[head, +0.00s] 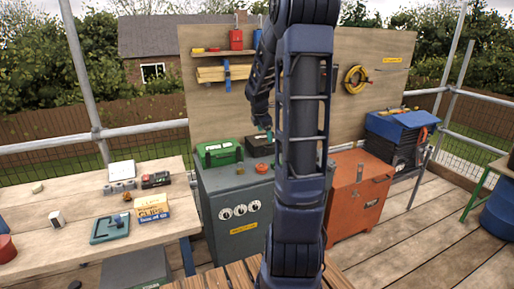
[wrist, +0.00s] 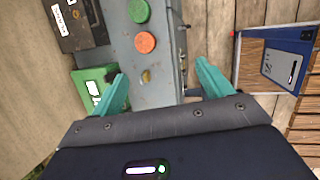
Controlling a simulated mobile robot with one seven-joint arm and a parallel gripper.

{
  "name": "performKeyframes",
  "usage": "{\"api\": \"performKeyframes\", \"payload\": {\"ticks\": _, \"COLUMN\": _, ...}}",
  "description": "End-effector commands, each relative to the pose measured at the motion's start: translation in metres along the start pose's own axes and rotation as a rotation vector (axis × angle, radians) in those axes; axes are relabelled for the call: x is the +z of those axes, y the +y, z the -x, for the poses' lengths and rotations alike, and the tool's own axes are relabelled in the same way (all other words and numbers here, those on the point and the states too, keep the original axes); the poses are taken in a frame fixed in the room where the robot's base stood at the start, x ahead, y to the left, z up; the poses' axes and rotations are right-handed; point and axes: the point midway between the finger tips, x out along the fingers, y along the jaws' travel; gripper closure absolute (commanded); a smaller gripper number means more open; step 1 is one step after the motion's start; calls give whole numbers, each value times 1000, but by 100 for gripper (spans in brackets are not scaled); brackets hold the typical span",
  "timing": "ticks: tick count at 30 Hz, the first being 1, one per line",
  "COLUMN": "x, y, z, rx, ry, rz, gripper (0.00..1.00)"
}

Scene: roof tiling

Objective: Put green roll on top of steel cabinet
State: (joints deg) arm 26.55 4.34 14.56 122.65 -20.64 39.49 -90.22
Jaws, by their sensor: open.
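The steel cabinet (head: 222,190) is the grey-green one with several white dials on its front, at the centre of the head view. Its top (wrist: 115,32) also shows in the wrist view. A round green thing, seemingly the green roll (wrist: 138,11), sits on that top beside an orange round thing (wrist: 145,43). In the head view my arm seems to hide it. My gripper (head: 268,134) is above the cabinet top. In the wrist view its teal fingers (wrist: 160,71) are apart with nothing between them.
A green case (head: 218,153), a black case (head: 258,147) and a small brass piece (head: 243,167) share the cabinet top. An orange chest (head: 358,195) stands to the right. A wooden bench (head: 75,213) with small items is at left. A plywood board (head: 330,80) rises behind.

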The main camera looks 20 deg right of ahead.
Motion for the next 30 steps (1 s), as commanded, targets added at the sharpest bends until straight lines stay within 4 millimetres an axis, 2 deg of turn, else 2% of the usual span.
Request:
{"api": "performKeyframes", "payload": {"ticks": 1, "x": -8, "y": -8, "z": 18, "rx": 10, "ry": -4, "rz": -64, "gripper": 21}}
{"api": "performKeyframes", "payload": {"ticks": 6, "x": -31, "y": -40, "z": 64, "rx": 32, "ry": 4, "rz": -312, "gripper": 21}}
{"api": "performKeyframes", "payload": {"ticks": 15, "x": -69, "y": -106, "z": 130, "rx": 64, "ry": 63, "rz": -752, "gripper": 21}}
{"api": "performKeyframes", "payload": {"ticks": 22, "x": -96, "y": -162, "z": 166, "rx": 65, "ry": 147, "rz": -1085, "gripper": 21}}
{"api": "performKeyframes", "payload": {"ticks": 30, "x": -124, "y": -229, "z": 190, "rx": 14, "ry": 273, "rz": -1448, "gripper": 21}}
